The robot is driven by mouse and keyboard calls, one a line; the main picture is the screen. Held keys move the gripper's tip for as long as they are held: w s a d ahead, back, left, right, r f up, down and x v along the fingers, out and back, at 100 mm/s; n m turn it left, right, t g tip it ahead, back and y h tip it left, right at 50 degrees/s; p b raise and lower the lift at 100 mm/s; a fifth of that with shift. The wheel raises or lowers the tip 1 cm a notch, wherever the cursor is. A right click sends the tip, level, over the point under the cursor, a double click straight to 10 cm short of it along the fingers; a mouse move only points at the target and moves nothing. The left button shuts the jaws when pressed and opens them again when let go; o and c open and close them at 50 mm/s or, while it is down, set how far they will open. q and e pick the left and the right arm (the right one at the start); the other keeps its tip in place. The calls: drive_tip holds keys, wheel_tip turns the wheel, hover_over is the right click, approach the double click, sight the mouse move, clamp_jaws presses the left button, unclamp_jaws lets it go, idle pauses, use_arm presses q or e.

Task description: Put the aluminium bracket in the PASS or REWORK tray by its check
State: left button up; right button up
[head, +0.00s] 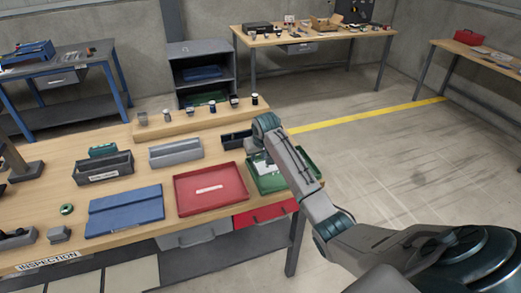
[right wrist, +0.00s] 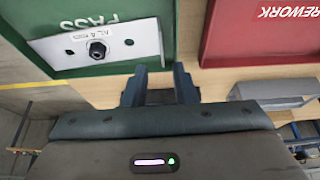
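The aluminium bracket (right wrist: 70,46) is a pale metal plate with holes, a dark nut and a small label. It lies in the green PASS tray (right wrist: 110,8), close to one wall; the green tray also shows in the head view (head: 268,187). My right gripper (right wrist: 160,86) is open, with a gap between its fingers and nothing seen between them. It is beside the bracket in the wrist view, apart from it. In the head view my right arm partly hides the green tray. The red REWORK tray (head: 208,178) is empty but for its label. My left gripper is not in view.
A blue folder-like panel (head: 125,211) lies left of the red tray. Grey bins (head: 175,153) and (head: 103,168) stand behind, with a raised wooden shelf (head: 180,125) carrying several small parts. A green ring (head: 67,209) and a small grey block (head: 59,234) sit at the left.

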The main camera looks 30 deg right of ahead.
drive_tip(key=b+v, duration=0.1)
drive_tip(key=v, duration=0.5)
drive_tip(key=shift+r, duration=0.4)
drive_tip(key=shift+s, duration=0.15)
